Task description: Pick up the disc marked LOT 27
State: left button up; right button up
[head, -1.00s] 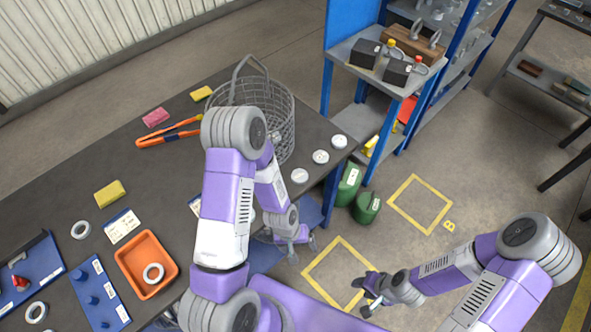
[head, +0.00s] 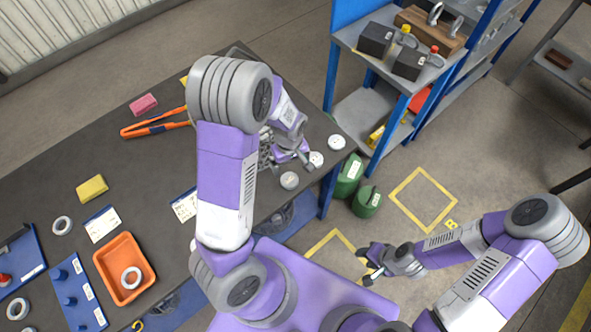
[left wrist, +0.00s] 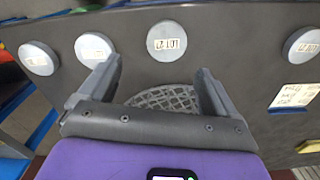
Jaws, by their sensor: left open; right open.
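Small pale round discs lie along the dark bench edge. In the head view three show, at the far right (head: 337,142), middle (head: 315,159) and nearest (head: 289,180). The left wrist view shows several in a row: far left (left wrist: 38,57), one by the left finger (left wrist: 95,48), one ahead between the fingers (left wrist: 167,41), and one at the right (left wrist: 300,47). Their labels appear inverted and too small to read surely. My left gripper (head: 293,161) is open and empty, above the bench beside the discs. My right gripper (head: 368,264) is open over the floor.
The wire basket (left wrist: 165,98) lies below my left fingers, mostly hidden by my arm in the head view. Orange tongs (head: 155,127), an orange tray (head: 124,269) and a yellow sponge (head: 92,189) are on the bench. A blue shelf (head: 385,100) stands beyond the bench end.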

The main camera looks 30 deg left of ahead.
aim_at(290, 180)
pick_arm(q)
jog(key=f, duration=0.2)
jog(key=s+f, duration=0.1)
jog(key=f, duration=0.2)
jog(key=shift+s+d+f+b, duration=0.15)
jog(key=shift+s+f+b, duration=0.1)
jog(key=shift+f+b, duration=0.15)
jog(key=shift+w+f, duration=0.1)
jog(key=shift+f, duration=0.35)
jog(key=c, duration=1.4)
